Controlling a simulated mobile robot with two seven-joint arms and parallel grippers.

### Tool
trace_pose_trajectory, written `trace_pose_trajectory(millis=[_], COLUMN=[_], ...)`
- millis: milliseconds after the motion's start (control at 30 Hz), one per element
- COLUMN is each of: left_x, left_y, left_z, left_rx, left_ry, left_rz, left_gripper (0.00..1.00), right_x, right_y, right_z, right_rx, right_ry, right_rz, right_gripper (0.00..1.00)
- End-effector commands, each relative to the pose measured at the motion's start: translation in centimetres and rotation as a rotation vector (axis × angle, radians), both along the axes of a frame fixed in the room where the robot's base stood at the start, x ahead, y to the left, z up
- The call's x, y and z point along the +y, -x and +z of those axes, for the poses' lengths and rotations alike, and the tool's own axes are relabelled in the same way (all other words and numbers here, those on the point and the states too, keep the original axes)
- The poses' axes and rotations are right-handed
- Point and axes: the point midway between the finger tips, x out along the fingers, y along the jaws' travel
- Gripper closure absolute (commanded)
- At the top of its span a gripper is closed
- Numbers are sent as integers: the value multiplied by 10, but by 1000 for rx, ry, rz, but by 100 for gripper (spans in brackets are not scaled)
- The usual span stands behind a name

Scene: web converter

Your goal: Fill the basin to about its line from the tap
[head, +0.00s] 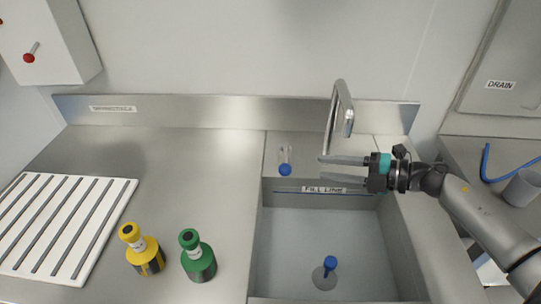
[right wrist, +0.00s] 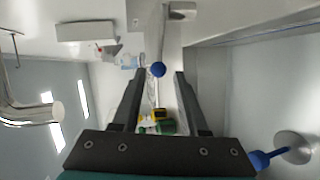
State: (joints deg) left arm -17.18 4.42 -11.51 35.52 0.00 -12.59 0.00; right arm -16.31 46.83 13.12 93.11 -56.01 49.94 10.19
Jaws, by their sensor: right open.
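The basin (head: 291,245) is a grey sink with a blue line under a "FILL LINE" label (head: 322,190) on its back wall. I see no clear water surface in it. A blue-knobbed plug (head: 330,263) stands on the basin floor; it also shows in the right wrist view (right wrist: 258,160). The tap spout (head: 345,115) arches behind the basin, and no stream shows. A lever with a blue ball knob (head: 285,169) stands left of the spout. My right gripper (head: 321,169) is open and empty, pointing left at the knob, which appears beyond and between the fingers (right wrist: 158,69). My left gripper is out of view.
A yellow bottle (head: 145,255) and a green bottle (head: 200,261) stand on the counter left of the basin. A white slatted rack (head: 60,220) lies farther left. A grey cup (head: 522,188) and blue hose (head: 487,165) are at right, below a "DRAIN" panel.

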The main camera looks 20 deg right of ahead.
Motion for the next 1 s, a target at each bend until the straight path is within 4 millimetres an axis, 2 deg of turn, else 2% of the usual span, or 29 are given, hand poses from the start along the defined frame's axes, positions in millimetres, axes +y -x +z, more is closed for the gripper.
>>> trace_pose_trajectory(millis=[167, 700, 1000], left_x=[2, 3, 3], left_y=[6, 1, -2], left_z=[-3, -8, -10], left_rx=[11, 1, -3], left_ry=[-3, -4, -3], left_rz=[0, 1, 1], left_gripper=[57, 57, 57], right_x=[17, 76, 94], right_y=[-19, -81, -100], right_z=[-5, -26, -33], right_rx=[-4, -3, -1], right_ry=[-4, -4, -2], right_rz=[1, -1, 0], right_gripper=[56, 56, 56])
